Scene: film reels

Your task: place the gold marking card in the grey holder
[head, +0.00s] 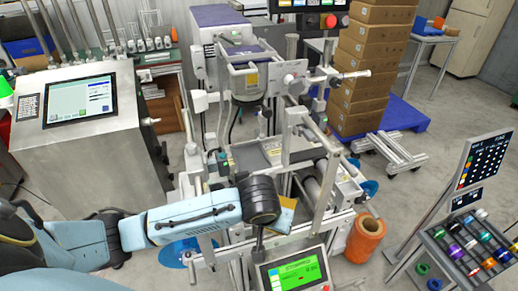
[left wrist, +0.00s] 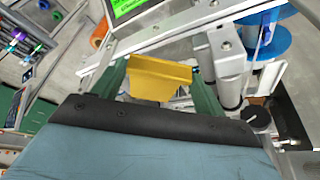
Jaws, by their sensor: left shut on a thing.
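The gold marking card (head: 285,217) shows partly beyond the black wrist of my left arm in the head view, above the front of the labelling machine. In the left wrist view the gold card (left wrist: 160,80) sits between the green fingers of my left gripper (left wrist: 158,82), which is shut on it. The card is held clear of the machine's bars. In the head view my left arm hides the fingers and part of the machine. I cannot tell which grey part of the machine is the holder. My right gripper is not in view.
A green-lit screen (head: 291,273) stands close in front of the card. Metal rollers and posts (head: 318,195) are close to the right. An orange roll (head: 366,240) stands right of the machine, a spool rack (head: 470,250) farther right. Stacked boxes (head: 374,75) stand behind.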

